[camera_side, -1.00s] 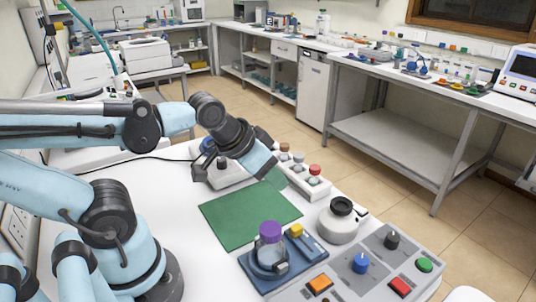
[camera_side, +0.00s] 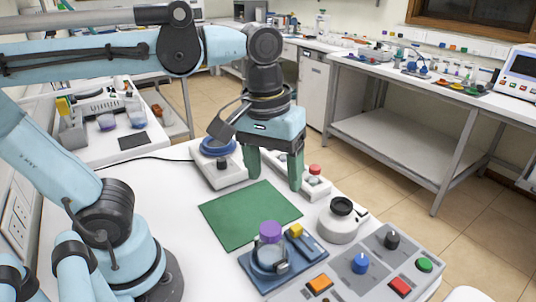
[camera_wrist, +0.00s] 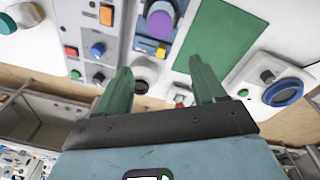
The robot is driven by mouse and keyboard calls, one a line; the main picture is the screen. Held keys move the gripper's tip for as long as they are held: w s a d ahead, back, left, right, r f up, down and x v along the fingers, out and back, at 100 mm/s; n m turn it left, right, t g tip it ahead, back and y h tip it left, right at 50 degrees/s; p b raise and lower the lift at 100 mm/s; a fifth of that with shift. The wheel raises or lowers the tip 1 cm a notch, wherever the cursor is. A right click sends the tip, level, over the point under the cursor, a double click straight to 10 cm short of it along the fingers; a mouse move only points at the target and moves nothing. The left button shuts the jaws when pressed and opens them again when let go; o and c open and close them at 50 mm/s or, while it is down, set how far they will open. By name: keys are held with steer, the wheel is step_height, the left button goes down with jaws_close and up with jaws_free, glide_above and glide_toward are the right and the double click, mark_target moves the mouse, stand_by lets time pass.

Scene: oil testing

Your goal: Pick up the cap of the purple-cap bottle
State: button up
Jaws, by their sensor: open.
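The purple cap (camera_side: 270,231) sits on a clear bottle (camera_side: 268,255), which stands upright in a blue holder (camera_side: 300,262) at the front of the white table. In the wrist view the purple cap (camera_wrist: 160,22) shows from above, near the top centre. My gripper (camera_side: 273,180) has green fingers that point down and stand apart with nothing between them. It is above the back of the table, behind the bottle and well clear of it. In the wrist view my gripper (camera_wrist: 160,75) shows both fingers spread.
A green mat (camera_side: 245,217) lies left of the bottle. A white round device with a black top (camera_side: 340,215) stands to its right. A grey panel with coloured knobs and buttons (camera_side: 350,282) is at the front right.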

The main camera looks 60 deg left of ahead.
mark_target(271, 227)
steer(key=shift+n+g, duration=0.6)
steer(key=shift+s+d+f, duration=0.15)
steer(key=shift+s+f, duration=0.05)
steer(key=shift+f, duration=1.55)
steer(key=shift+s+d+f, duration=0.15)
steer(key=shift+d+f, duration=0.05)
steer(key=shift+f, duration=1.55)
steer(key=shift+s+d+f, duration=0.15)
steer(key=shift+s+f, duration=0.05)
steer(key=shift+f, duration=1.55)
steer(key=shift+c, duration=0.3)
steer(key=c, duration=1)
steer(key=shift+r, duration=0.2)
